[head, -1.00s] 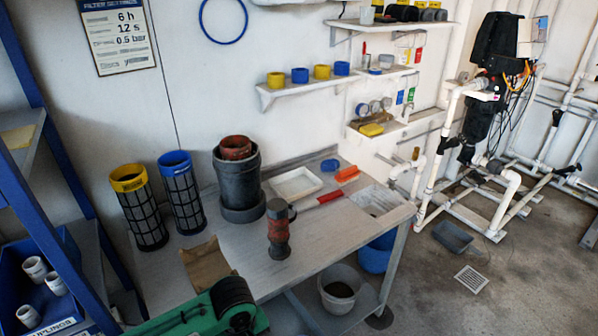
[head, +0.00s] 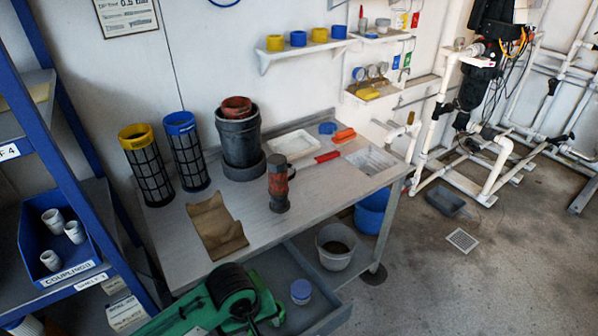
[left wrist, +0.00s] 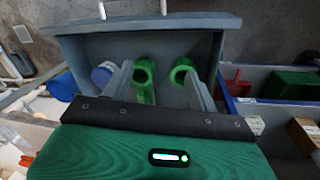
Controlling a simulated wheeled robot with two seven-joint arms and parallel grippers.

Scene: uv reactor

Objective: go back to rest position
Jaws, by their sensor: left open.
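My left arm (head: 180,318), green with a dark rounded joint, comes in at the bottom of the head view; its fingertips are not clear there. In the left wrist view my left gripper (left wrist: 159,72) is open, its two grey fingers spread apart over an open grey drawer (left wrist: 215,45). Two green ring-ended tubes (left wrist: 144,72) (left wrist: 183,72) show in the drawer between the fingers; I see nothing clamped. A blue-lidded jar (left wrist: 101,76) lies beside the left finger. My right gripper is not in view.
A blue shelf rack (head: 75,185) stands left.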

